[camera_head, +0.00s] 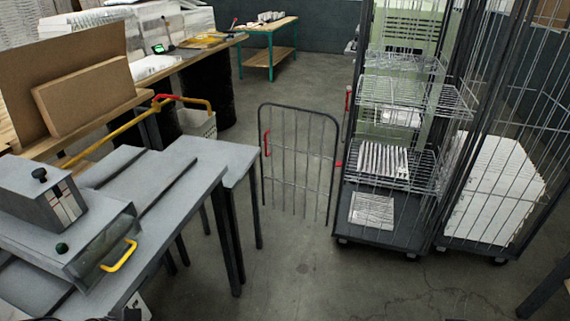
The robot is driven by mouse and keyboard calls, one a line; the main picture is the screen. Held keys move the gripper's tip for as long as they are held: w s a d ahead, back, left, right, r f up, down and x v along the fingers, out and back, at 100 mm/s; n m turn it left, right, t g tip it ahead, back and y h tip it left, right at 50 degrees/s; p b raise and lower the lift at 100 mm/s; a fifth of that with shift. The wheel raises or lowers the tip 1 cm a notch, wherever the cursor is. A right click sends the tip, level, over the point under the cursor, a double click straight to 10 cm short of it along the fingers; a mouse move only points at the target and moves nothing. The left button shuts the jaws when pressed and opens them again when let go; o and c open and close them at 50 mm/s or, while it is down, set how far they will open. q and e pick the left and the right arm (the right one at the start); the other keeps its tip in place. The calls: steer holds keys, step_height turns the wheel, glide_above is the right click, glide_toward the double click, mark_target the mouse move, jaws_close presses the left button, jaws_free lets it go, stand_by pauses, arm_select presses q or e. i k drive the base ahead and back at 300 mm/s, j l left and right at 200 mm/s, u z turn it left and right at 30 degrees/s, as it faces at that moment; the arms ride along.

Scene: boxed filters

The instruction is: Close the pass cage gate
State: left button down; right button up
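A dark-framed wire gate (299,107) stands upright in the middle of the view. A red handle (266,143) is on its left side and a small red piece (339,165) is at its right edge. The gate extends leftward from beside the front left corner of the wheeled wire cage (385,228), and the cage front is uncovered. I cannot tell exactly how the gate joins the cage. Another red piece (348,98) shows on the cage's left post. Neither of my grippers is in view.
Grey metal tables (190,172) with a boxy machine (40,195) and a yellow-handled clear cover (108,250) fill the left. Wire shelves (415,100) and white filters (382,160) are in the cage. A second cage (440,238) adjoins it. Floor (300,270) in front is clear.

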mark_target(330, 115)
steer(key=i+l, duration=0.35)
steer(key=i, duration=0.3)
steer(key=i+l+u, duration=0.1)
steer(key=i+l, duration=0.25)
steer(key=i, duration=0.3)
steer(key=i+l+u, duration=0.1)
steer(key=i+l, duration=0.3)
steer(key=i, duration=0.25)
steer(key=i+l, duration=0.45)
steer(key=i, duration=0.2)
